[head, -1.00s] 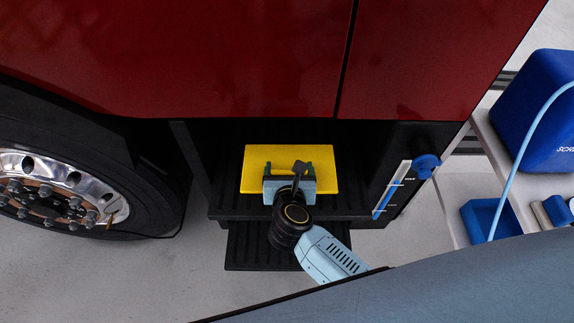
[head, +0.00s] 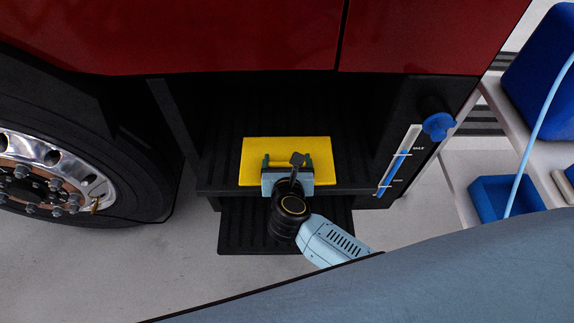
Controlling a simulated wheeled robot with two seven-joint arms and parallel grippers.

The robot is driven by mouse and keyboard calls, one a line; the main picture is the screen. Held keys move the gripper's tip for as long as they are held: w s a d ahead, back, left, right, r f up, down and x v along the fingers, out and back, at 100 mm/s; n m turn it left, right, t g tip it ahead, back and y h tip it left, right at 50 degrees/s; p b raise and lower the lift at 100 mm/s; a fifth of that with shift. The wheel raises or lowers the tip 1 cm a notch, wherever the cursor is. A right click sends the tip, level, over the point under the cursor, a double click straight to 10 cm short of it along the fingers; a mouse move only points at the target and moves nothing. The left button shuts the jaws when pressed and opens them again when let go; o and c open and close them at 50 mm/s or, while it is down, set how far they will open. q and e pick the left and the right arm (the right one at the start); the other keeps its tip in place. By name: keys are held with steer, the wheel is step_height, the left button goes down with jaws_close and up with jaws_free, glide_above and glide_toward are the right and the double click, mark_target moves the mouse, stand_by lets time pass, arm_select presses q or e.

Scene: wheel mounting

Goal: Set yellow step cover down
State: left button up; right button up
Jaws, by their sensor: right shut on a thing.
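The yellow step cover (head: 288,150) is a flat rectangular plate over the upper black step (head: 355,160) of the red truck. My right gripper (head: 288,165) is shut on the cover at its near edge. The gripper body hides part of that edge. I cannot tell whether the cover touches the step or is held just above it. My left gripper is not in the head view.
A lower black step (head: 240,235) juts out below. The truck wheel (head: 50,175) is at the left. A gauge with a blue cap (head: 438,125) is right of the steps. A shelf with a blue bin (head: 495,195) stands at the right.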

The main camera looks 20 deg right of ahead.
steer(key=shift+a+r, duration=0.1)
steer(key=shift+a, duration=0.1)
steer(key=shift+d, duration=0.15)
steer(key=shift+f, duration=0.2)
steer(key=o, duration=1)
steer(key=shift+r, duration=0.3)
steer(key=p+v, duration=0.1)
steer(key=v, duration=0.5)
steer(key=shift+f, duration=0.15)
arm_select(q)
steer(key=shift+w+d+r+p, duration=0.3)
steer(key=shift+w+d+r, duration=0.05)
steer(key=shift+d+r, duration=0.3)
arm_select(e)
steer(key=shift+v, duration=0.75)
